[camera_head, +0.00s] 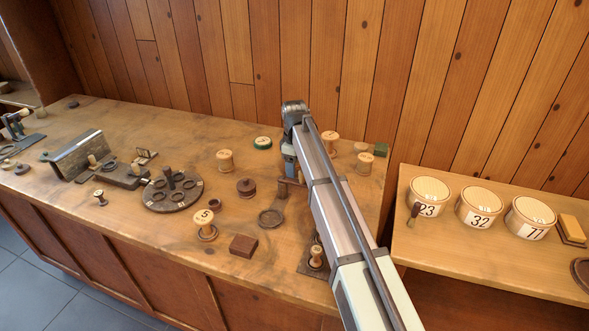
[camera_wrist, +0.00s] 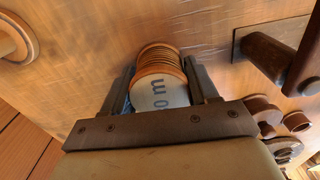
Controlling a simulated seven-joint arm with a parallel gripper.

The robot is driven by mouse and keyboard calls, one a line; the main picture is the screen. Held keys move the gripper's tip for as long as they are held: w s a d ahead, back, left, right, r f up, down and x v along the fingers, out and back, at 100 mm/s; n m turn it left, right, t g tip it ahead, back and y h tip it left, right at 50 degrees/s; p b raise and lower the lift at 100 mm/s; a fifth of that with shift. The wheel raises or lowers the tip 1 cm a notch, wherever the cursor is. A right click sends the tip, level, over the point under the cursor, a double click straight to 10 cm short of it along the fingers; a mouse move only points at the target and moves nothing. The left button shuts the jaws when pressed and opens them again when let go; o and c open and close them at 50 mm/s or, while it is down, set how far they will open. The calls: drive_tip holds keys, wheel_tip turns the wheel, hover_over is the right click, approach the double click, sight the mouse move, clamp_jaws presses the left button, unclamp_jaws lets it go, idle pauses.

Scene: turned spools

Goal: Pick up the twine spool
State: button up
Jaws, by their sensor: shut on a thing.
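A spool wound with brown, ridged cord, which I take for the twine spool (camera_wrist: 158,58), sits between the two fingers of my gripper (camera_wrist: 163,80) in the wrist view. Its pale end label with dark print, partly cut off by the gripper body, faces the camera. The fingers are shut on it, one on each side. In the head view my gripper (camera_head: 289,165) points down over the right part of the bench, and the arm hides most of it and the spool. I cannot tell whether the spool still touches the wood.
The bench holds a dark round carousel (camera_head: 157,203), a spool marked 5 (camera_head: 206,231), a brown block (camera_head: 243,246), a dark dish (camera_head: 271,218) and a pale spool (camera_head: 225,161). Several pale spools stand behind my arm. Numbered tubs (camera_head: 479,206) stand on the right shelf.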

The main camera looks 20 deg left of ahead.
sight(367, 157)
drive_tip(key=shift+r, duration=0.15)
wheel_tip(367, 157, up, 10)
drive_tip(key=shift+f, duration=0.25)
drive_tip(key=shift+d+r, duration=0.1)
drive_tip(key=w+d+m, duration=0.1)
drive_tip(key=w+d, duration=0.2)
drive_tip(key=d, duration=0.4)
drive_tip(key=w+d+f+m, duration=0.1)
drive_tip(key=w+d, duration=0.3)
drive_tip(key=d, duration=0.3)
drive_tip(key=w+d+m, duration=0.1)
drive_tip(key=w+d, duration=0.2)
drive_tip(key=d, duration=0.5)
drive_tip(key=shift+w+f, duration=0.2)
drive_tip(key=shift+f, duration=0.05)
drive_tip(key=shift+w+d+f+m, duration=0.8)
drive_tip(key=shift+w+d, duration=1.05)
drive_tip(key=shift+d, duration=4.45)
drive_tip(key=shift+w+d+f+m, duration=0.8)
drive_tip(key=shift+w+d, duration=1.1)
drive_tip(key=shift+d, duration=4.45)
drive_tip(key=shift+w+d+f+m, duration=0.5)
drive_tip(key=shift+w+d+m, duration=0.95)
drive_tip(key=shift+d, duration=4.85)
drive_tip(key=shift+n, duration=0.45)
drive_tip(key=shift+w+f, duration=0.2)
drive_tip(key=shift+f, duration=2.3)
drive_tip(key=shift+w+f, duration=0.15)
drive_tip(key=shift+f, duration=2.35)
drive_tip(key=shift+f, duration=0.1)
